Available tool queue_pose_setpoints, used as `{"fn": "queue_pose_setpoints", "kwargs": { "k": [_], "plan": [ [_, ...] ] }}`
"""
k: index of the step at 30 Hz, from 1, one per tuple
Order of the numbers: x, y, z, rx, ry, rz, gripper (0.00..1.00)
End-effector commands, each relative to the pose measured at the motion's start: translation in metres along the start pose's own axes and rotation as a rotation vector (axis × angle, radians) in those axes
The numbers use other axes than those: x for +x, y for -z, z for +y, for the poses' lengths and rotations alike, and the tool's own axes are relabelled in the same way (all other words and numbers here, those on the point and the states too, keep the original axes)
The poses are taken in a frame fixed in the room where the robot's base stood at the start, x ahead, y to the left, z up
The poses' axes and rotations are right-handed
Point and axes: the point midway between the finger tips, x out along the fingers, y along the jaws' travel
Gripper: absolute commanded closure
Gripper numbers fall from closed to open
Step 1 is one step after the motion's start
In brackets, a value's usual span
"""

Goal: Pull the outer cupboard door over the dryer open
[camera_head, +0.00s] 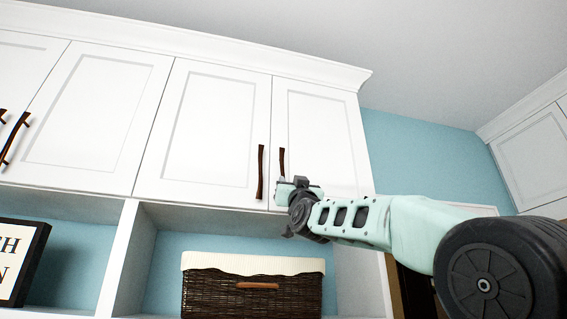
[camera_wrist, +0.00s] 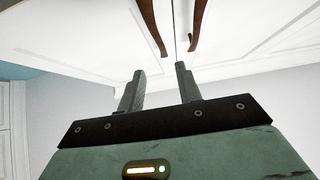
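The rightmost white cupboard door (camera_head: 320,130) is shut, at the end of the upper row in the head view. Its dark curved handle (camera_head: 282,161) stands upright near the door's left edge. My gripper (camera_head: 290,186) is just below that handle, in front of the door's lower left part. In the wrist view my gripper (camera_wrist: 160,76) has its two fingers apart with nothing between them. Two dark handles (camera_wrist: 152,26) and (camera_wrist: 197,24) show beyond the fingertips, on either side of the door seam. I cannot tell which is the outer one there. The dryer is not in view.
The neighbouring door (camera_head: 210,130) is shut, its handle (camera_head: 261,172) close beside the outer one. A wicker basket (camera_head: 215,292) with a cream liner sits in the open shelf below. A framed sign (camera_head: 22,262) stands at left. Blue wall (camera_head: 420,150) lies right of the cupboards.

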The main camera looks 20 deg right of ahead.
Motion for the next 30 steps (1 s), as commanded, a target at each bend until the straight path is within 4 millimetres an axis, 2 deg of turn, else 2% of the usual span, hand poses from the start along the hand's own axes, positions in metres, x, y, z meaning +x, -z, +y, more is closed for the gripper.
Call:
{"fn": "queue_pose_setpoints", "kwargs": {
  "k": [1, 3, 18, 24, 30],
  "plan": [
    [0.013, 0.004, 0.0, -0.002, -0.001, 0.0, 0.65],
    [0.024, 0.004, 0.001, -0.003, -0.001, -0.001, 0.65],
    [0.088, 0.004, 0.0, -0.001, 0.0, -0.001, 0.65],
    [0.107, 0.003, 0.001, 0.0, -0.001, -0.001, 0.65],
    [0.116, 0.001, 0.0, -0.001, 0.0, -0.001, 0.65]
  ]
}}
